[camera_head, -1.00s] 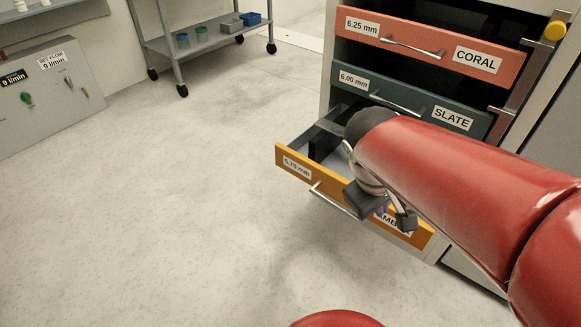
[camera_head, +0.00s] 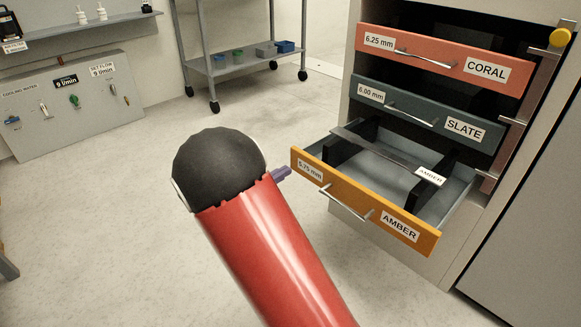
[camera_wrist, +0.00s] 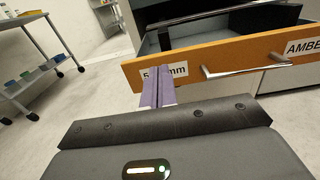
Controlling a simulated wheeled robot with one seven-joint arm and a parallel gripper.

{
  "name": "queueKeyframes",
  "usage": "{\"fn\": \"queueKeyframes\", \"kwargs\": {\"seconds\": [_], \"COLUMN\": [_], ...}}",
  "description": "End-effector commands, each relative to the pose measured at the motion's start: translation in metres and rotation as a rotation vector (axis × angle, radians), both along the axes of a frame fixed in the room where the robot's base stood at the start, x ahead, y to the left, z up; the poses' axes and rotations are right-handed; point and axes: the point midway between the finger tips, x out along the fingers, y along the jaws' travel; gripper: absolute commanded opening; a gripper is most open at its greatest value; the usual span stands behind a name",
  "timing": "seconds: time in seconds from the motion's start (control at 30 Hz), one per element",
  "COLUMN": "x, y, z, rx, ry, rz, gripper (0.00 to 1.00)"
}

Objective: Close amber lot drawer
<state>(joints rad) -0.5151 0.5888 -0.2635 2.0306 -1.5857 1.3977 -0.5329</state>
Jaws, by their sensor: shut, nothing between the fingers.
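The amber drawer (camera_head: 368,203) is the lowest of three labelled drawers and is pulled well out of the cabinet. Its orange front carries a silver bar handle (camera_head: 346,203) and the labels "5.75 mm" and "AMBER". In the wrist view the orange front (camera_wrist: 225,56) crosses the upper right, with its handle (camera_wrist: 246,69) to the right of the fingers. My gripper (camera_wrist: 158,88) is shut and empty, its purple fingertips in front of the "5.75 mm" label; I cannot tell whether they touch. In the head view my gripper (camera_head: 282,174) is mostly hidden behind my arm, left of the drawer front.
The coral drawer (camera_head: 437,62) and slate drawer (camera_head: 425,115) sit above. A divider and a small AMBER tag (camera_head: 429,176) show inside the open drawer. A wheeled cart (camera_head: 245,63) and a valve panel (camera_head: 75,100) stand at the back left. Floor left of the cabinet is clear.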

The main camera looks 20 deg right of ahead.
Motion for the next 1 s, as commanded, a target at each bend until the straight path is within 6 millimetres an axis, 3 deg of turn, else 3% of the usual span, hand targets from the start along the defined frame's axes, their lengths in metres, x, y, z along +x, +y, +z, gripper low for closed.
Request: {"fn": "queueKeyframes", "kwargs": {"seconds": [0.53, 0.7, 1.0], "x": [0.040, 0.047, 0.049], "y": [-0.101, -0.117, -0.121], "z": [0.000, 0.000, 0.000], "rx": [0.003, 0.004, 0.004], "ry": [-0.003, -0.002, -0.002], "rz": [-0.007, -0.005, -0.002], "gripper": [0.00, 0.00, 0.00]}}
